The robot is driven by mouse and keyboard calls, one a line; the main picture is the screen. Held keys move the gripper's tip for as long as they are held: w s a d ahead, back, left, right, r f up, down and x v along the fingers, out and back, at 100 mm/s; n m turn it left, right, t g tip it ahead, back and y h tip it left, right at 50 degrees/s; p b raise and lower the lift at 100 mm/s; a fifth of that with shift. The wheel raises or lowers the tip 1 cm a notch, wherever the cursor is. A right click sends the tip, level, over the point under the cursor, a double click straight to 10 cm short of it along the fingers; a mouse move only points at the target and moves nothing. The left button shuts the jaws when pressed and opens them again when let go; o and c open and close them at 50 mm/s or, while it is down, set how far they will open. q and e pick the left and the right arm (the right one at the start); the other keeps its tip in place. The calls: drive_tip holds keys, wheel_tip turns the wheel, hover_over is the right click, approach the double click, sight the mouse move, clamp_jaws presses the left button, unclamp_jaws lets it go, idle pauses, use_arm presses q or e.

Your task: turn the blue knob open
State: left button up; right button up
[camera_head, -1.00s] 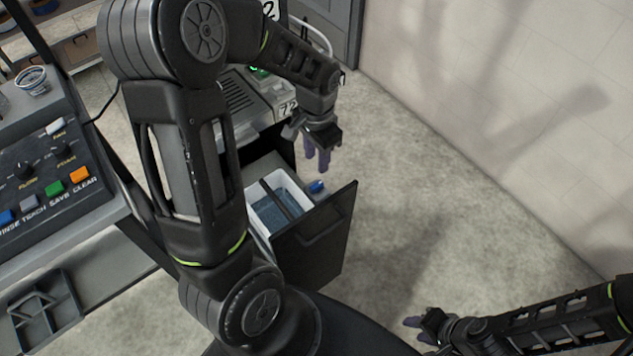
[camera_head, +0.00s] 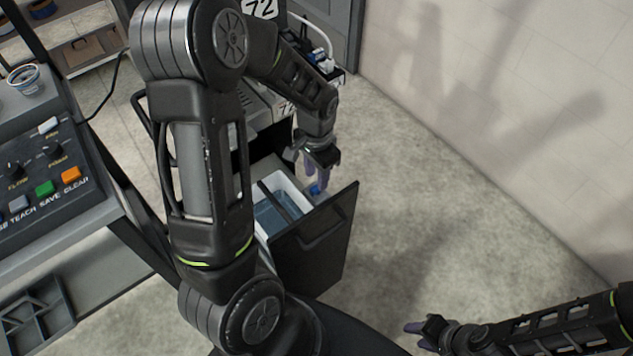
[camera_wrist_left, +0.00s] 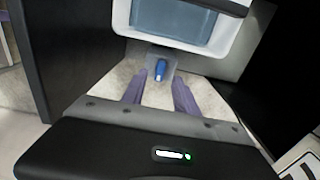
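The blue knob (camera_head: 314,189) is at the side of a white bin (camera_head: 299,187) in the pulled-out drawer (camera_head: 318,245). My left gripper (camera_head: 317,178) points down at the knob and partly covers it in the head view. In the left wrist view the knob (camera_wrist_left: 161,68) lies just ahead of the left fingertips (camera_wrist_left: 160,80), roughly between them. The fingers are apart and nothing is held. Whether they touch the knob cannot be told. My right gripper (camera_head: 414,328) is low at the right, far from the drawer; its opening is unclear.
A control panel (camera_head: 40,170) with coloured buttons is on the left. A machine labelled 72 (camera_head: 262,8) stands behind the drawer. The drawer front rises close to my left gripper. Floor (camera_head: 430,220) to the right is clear, up to a pale wall (camera_head: 500,80).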

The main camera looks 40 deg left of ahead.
sight(316, 186)
use_arm(q)
wheel_tip(316, 186, down, 4)
drive_tip(key=shift+f, duration=0.1)
clamp_jaws()
idle(0.5)
